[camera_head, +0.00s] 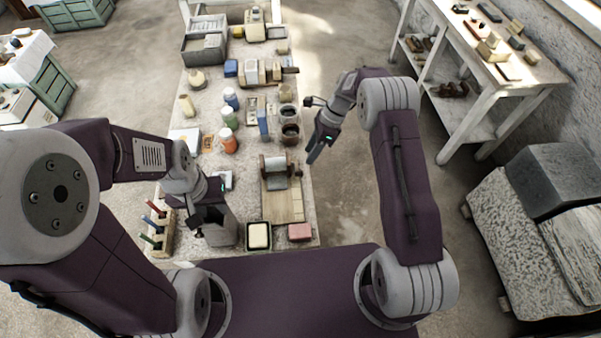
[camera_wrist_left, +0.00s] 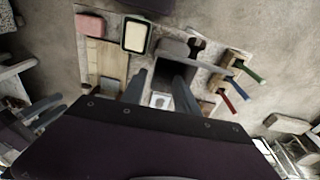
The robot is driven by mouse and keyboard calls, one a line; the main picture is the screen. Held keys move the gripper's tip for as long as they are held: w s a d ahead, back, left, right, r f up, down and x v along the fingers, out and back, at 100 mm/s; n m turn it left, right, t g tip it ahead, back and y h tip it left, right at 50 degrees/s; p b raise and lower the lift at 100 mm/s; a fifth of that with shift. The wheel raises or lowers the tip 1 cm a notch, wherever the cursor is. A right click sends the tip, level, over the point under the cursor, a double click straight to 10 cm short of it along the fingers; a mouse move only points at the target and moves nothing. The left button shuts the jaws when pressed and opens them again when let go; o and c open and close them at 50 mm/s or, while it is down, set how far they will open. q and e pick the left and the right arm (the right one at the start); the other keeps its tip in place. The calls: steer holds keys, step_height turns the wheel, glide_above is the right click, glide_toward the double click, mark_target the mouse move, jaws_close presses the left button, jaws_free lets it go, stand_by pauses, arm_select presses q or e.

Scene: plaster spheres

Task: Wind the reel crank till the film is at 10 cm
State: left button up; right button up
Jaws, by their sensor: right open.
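The reel (camera_head: 275,163) carries a pale roll above a dark strip and sits on a long wooden board (camera_head: 282,205) near the table's right edge. I cannot make out the crank or any scale marks clearly. My right gripper (camera_head: 313,155) is open, pointing down just to the right of the reel; I see no contact. My left gripper (camera_head: 204,222) is over the near left of the table, beside a grey box. Its two fingers stand apart with nothing seen gripped in the left wrist view (camera_wrist_left: 157,88). The wooden board also shows there (camera_wrist_left: 108,62).
A grey box (camera_head: 222,233), a dark-rimmed cream tray (camera_head: 258,237) and a pink block (camera_head: 300,232) line the near edge. A rack with coloured handles (camera_head: 160,228) stands left. Bottles and jars, including an orange one (camera_head: 229,144), crowd the table beyond.

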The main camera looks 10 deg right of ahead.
mark_target(299, 172)
steer(key=p+x, duration=0.2)
steer(key=x, duration=0.6)
steer(key=shift+a, duration=0.1)
steer(key=shift+a+f, duration=0.15)
steer(key=shift+f, duration=0.25)
steer(key=shift+s, duration=0.1)
jaws_close()
